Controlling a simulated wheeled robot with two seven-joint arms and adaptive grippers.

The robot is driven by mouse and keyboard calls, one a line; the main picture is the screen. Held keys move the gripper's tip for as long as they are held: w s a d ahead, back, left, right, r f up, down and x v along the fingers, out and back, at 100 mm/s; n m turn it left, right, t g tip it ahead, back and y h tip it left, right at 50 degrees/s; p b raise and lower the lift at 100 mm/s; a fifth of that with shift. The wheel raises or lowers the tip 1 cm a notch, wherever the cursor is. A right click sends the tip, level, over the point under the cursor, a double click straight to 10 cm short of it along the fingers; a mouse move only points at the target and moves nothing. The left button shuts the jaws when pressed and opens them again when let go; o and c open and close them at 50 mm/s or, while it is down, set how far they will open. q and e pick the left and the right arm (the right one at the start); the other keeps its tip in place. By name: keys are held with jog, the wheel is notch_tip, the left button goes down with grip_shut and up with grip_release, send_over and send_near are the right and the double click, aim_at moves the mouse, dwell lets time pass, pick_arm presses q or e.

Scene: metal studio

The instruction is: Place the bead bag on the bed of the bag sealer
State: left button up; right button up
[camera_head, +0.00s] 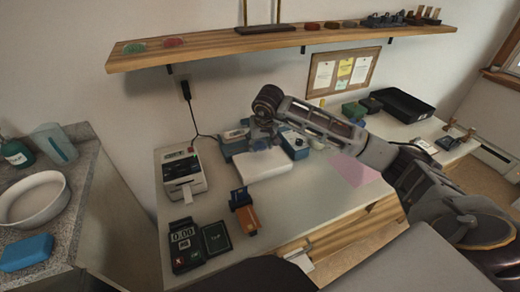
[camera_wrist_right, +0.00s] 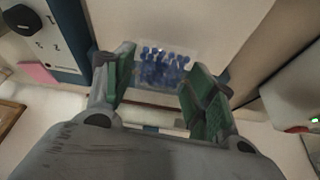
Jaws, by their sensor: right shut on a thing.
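The bag sealer (camera_head: 293,144) is a blue and white machine at the back of the bench, with a pale flat bed (camera_head: 265,167) in front. My right gripper (camera_head: 262,140) is over the sealer's middle, pointing down. In the right wrist view, my right gripper (camera_wrist_right: 155,88) is shut on the bead bag (camera_wrist_right: 165,67), a clear bag of blue beads between its green-padded fingers. The bag is above the pale bed; I cannot tell whether it touches. In the head view the gripper largely hides the bag. My left gripper is not in view.
A white label printer (camera_head: 183,172) stands left of the sealer. A scale (camera_head: 186,245) and an orange and blue item (camera_head: 244,212) are in front. A black tray (camera_head: 402,105) is at the back right. A wooden shelf (camera_head: 220,50) hangs above the bench.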

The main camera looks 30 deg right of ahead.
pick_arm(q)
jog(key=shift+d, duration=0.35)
pick_arm(e)
jog(key=shift+f, duration=0.15)
notch_tip(320, 180, down, 2)
jog(key=shift+f, duration=0.55)
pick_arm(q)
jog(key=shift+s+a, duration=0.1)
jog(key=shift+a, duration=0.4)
pick_arm(e)
jog(key=shift+f, duration=0.1)
